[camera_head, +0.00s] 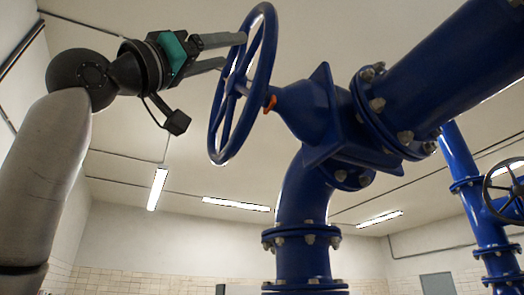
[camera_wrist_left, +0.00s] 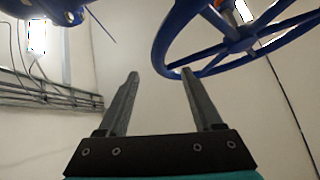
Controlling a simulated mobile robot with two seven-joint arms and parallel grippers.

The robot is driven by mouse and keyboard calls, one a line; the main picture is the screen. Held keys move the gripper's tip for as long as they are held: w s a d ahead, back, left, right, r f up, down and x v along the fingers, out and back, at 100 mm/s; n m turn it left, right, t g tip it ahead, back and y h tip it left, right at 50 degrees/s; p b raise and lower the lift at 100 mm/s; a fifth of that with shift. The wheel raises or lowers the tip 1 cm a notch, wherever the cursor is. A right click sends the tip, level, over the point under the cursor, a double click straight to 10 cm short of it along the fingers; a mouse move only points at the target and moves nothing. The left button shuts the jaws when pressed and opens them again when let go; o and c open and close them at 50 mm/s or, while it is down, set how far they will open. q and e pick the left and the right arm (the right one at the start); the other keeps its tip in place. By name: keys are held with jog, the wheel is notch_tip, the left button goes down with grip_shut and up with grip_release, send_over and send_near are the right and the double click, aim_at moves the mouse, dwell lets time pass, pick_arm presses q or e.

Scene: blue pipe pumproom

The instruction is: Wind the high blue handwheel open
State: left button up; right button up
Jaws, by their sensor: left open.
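The high blue handwheel (camera_head: 240,88) stands nearly edge-on on its valve in the middle of the head view. It also shows in the left wrist view (camera_wrist_left: 236,44), up and to the right of the fingers. My left gripper (camera_head: 233,50) is open, its fingers pointing right at the upper left rim. My right gripper is not in view.
The blue valve body (camera_head: 305,110) and a thick flanged pipe (camera_head: 440,80) lie right of the wheel. A second pipe with a dark handwheel (camera_head: 505,190) stands at the far right. The space left of and below the wheel looks clear.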

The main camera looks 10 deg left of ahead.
aim_at(264, 45)
pick_arm(q)
jog(key=p+x, duration=0.5)
jog(key=x, duration=0.5)
jog(key=shift+w+d+r, duration=0.15)
jog(key=shift+d+r, duration=0.05)
jog(key=shift+r, duration=0.05)
grip_shut()
dwell(1.1)
